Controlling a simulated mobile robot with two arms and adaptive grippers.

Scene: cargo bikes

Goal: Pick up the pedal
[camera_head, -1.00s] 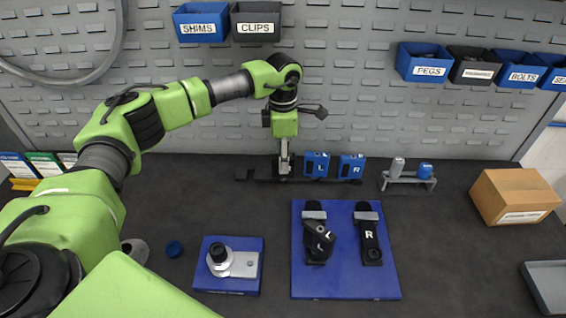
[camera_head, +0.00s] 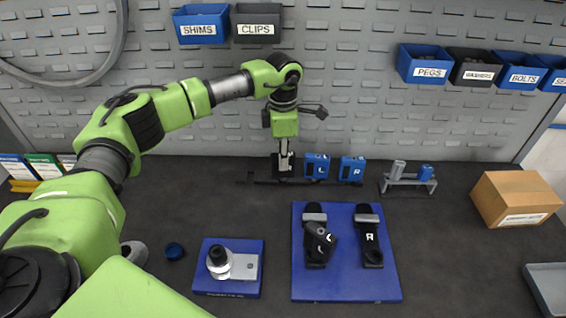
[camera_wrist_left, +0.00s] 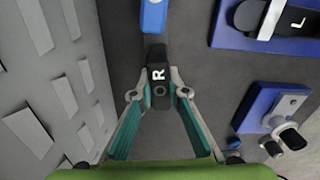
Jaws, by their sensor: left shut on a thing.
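My left gripper (camera_head: 284,163) points down at the rear of the table. In the wrist view its fingers (camera_wrist_left: 159,93) are shut on a black pedal (camera_wrist_left: 158,74) marked R, one fingertip on each side. The pedal also shows in the head view (camera_head: 281,172), partly hidden by the fingers. I cannot tell whether it is clear of the black rack (camera_head: 256,178). On a blue plate (camera_head: 345,286) are a crank arm with a pedal marked L (camera_head: 319,237) and a crank arm marked R (camera_head: 369,240). My right gripper is not in view.
Two blue blocks (camera_head: 316,166) marked L and R stand just right of the gripper. A small grey stand (camera_head: 408,184) is further right. A blue fixture (camera_head: 252,290) and a blue cap (camera_head: 174,251) lie in front. A pegboard wall (camera_head: 380,120) rises close behind.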

